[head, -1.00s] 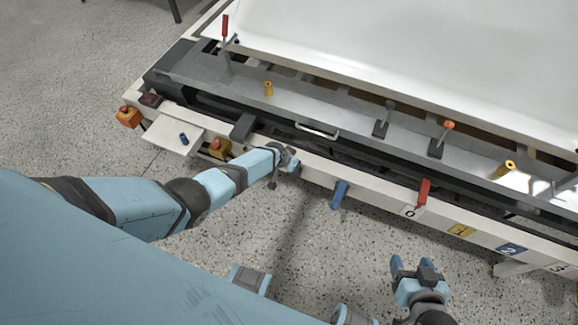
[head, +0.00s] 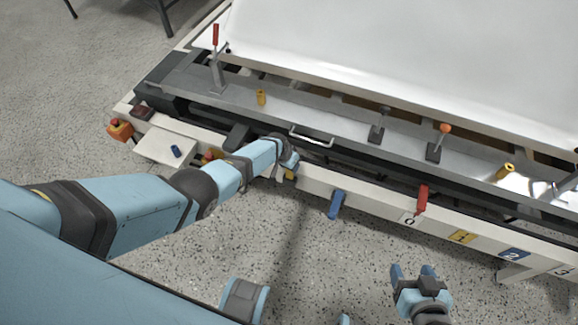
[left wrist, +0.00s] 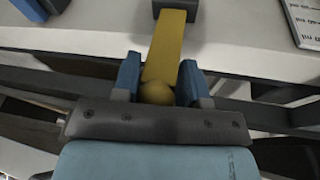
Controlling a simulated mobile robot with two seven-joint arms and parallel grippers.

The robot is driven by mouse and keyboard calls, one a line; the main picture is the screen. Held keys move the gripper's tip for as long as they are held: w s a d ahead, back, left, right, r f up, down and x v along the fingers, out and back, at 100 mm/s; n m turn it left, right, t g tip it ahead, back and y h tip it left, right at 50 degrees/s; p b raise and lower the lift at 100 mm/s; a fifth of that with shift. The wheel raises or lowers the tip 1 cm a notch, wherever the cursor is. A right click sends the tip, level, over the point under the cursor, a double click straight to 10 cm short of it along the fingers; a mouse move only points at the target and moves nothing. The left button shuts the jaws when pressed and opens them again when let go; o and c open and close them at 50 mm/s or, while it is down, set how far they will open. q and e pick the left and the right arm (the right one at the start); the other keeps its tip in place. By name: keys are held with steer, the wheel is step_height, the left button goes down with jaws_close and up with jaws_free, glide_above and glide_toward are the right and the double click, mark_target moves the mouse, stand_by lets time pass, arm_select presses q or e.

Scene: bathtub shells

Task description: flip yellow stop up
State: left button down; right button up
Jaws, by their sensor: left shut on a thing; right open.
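The yellow stop is a flat yellow bar with a rounded end. In the left wrist view the yellow stop (left wrist: 167,45) runs from a dark mount on the white rail to between my blue fingers. My left gripper (left wrist: 158,76) is shut on it near its rounded end. In the head view my left gripper (head: 289,162) is at the front rail, and only a small yellow patch of the stop (head: 290,174) shows below it; the rest is hidden. My right gripper (head: 412,271) is open and empty over the floor, away from the rail.
A blue stop (head: 337,204) and a red stop (head: 421,198) are on the white front rail (head: 375,198), right of my left gripper. Yellow posts (head: 261,98) and upright levers (head: 378,125) stand on the grey beam behind. The speckled floor in front is clear.

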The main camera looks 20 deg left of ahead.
arm_select(q)
steer(key=shift+w+d+r, duration=0.2)
steer(key=shift+d, duration=0.3)
steer(key=c, duration=0.8)
jaws_free()
steer(key=shift+s+a+f, duration=0.1)
steer(key=shift+a, duration=0.1)
steer(key=p+v, duration=0.3)
steer(key=v, duration=0.1)
steer(key=p+v, duration=0.4)
steer(key=v, duration=0.5)
steer(key=shift+s+r+p, duration=0.1)
steer(key=shift+r+p, duration=0.3)
arm_select(e)
steer(key=r, duration=0.3)
steer(key=shift+d+r+m, duration=0.25)
steer(key=shift+d+m, duration=0.05)
steer(key=shift+s+f+g, duration=0.15)
steer(key=shift+s+g, duration=0.15)
steer(key=shift+s, duration=0.15)
